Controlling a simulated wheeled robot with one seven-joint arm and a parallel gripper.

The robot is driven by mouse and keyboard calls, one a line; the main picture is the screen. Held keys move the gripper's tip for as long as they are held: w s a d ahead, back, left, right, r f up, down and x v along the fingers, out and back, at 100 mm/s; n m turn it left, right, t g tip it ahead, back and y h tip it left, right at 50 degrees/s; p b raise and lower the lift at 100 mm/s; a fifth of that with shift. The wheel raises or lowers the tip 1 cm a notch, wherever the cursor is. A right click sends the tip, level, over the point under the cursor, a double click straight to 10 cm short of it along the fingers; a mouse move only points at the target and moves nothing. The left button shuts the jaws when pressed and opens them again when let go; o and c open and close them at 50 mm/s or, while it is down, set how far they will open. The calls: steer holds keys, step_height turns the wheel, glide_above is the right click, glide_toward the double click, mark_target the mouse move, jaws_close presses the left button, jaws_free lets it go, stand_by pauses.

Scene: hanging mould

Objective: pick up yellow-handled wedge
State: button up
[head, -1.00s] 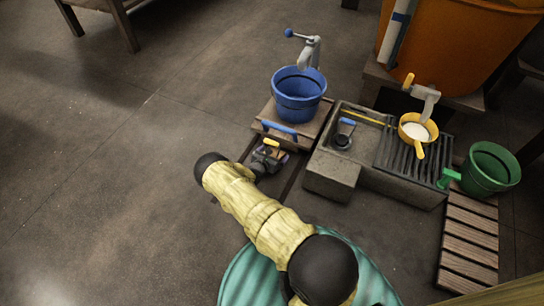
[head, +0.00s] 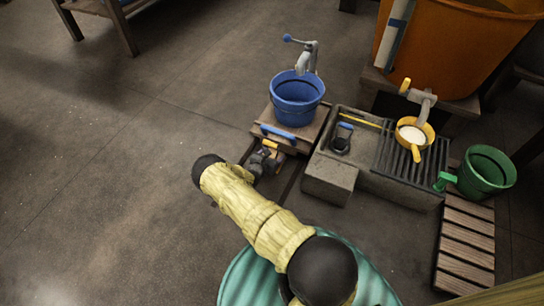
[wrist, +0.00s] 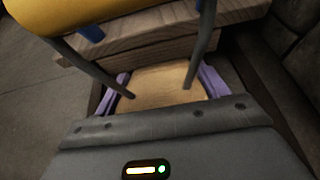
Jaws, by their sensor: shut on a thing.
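The yellow-handled wedge shows its rounded yellow handle at the top left of the wrist view (wrist: 80,14). Two grey metal legs run from the handle to a tan wooden block between my fingers. In the head view only a small yellow part of the wedge (head: 270,146) shows beyond my gripper. My gripper (wrist: 160,84) is shut on the tan block, with a purple pad along each side. In the head view my gripper (head: 264,160) is small, in front of the wooden platform. The wedge's underside is hidden.
A blue bucket (head: 297,97) stands on the wooden platform (head: 262,114), with a blue handle (head: 278,132) at its front edge. A grey stone sink (head: 330,178) stands close on the right. A green bucket (head: 487,172) is farther right. Open floor (head: 110,170) lies left.

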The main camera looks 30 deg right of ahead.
mark_target(272, 155)
step_height(272, 155, up, 8)
steer(key=p, duration=0.5)
